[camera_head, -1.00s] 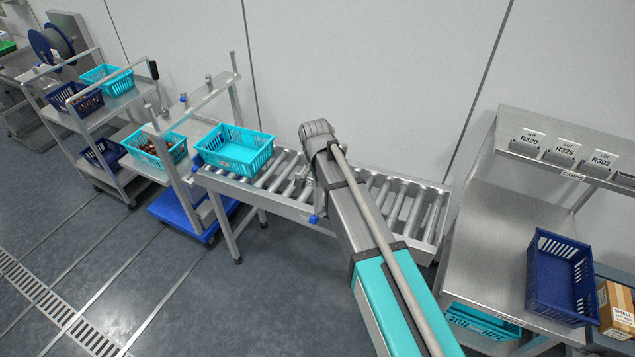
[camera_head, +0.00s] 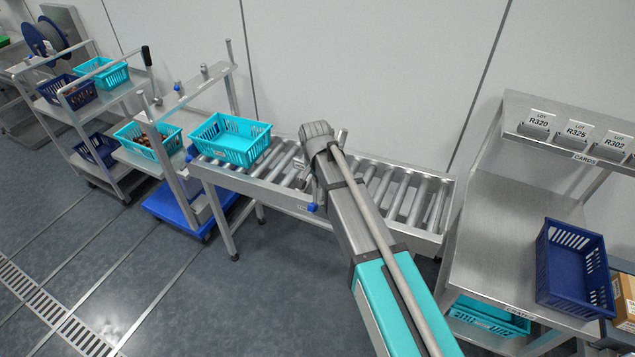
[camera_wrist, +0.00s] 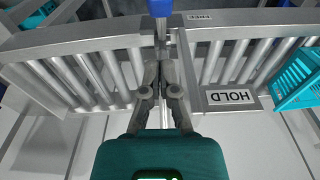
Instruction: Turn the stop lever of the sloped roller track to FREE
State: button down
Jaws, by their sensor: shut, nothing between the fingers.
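The sloped roller track (camera_head: 425,233) runs across the middle of the head view. Its stop lever shows as a blue knob (camera_head: 312,207) at the near rail, just left of my arm. In the wrist view the blue knob (camera_wrist: 161,8) is at the top edge, with a grey shaft below it. A HOLD label (camera_wrist: 231,97) lies right of my gripper, and a small FREE label (camera_wrist: 199,16) is on the rail. My gripper (camera_wrist: 161,65) is shut and empty, its fingertips beside or against the lever shaft; contact is unclear. My arm hides it in the head view.
A teal crate (camera_head: 225,152) sits on the track's left end and shows at the wrist view's right edge (camera_wrist: 298,80). A shelved cart (camera_head: 110,103) stands left. A steel bench (camera_head: 500,240) with a navy crate (camera_head: 575,292) stands right. The floor in front is clear.

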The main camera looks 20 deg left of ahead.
aim_at(314, 204)
jog(key=shift+s+a+f+b, duration=0.1)
jog(key=shift+s+f+b, duration=0.6)
jog(key=shift+f, duration=0.15)
jog(key=shift+s+f+b, duration=0.55)
jog(key=shift+f+b, duration=0.15)
jog(key=shift+f, duration=0.1)
jog(key=shift+s+f, duration=0.1)
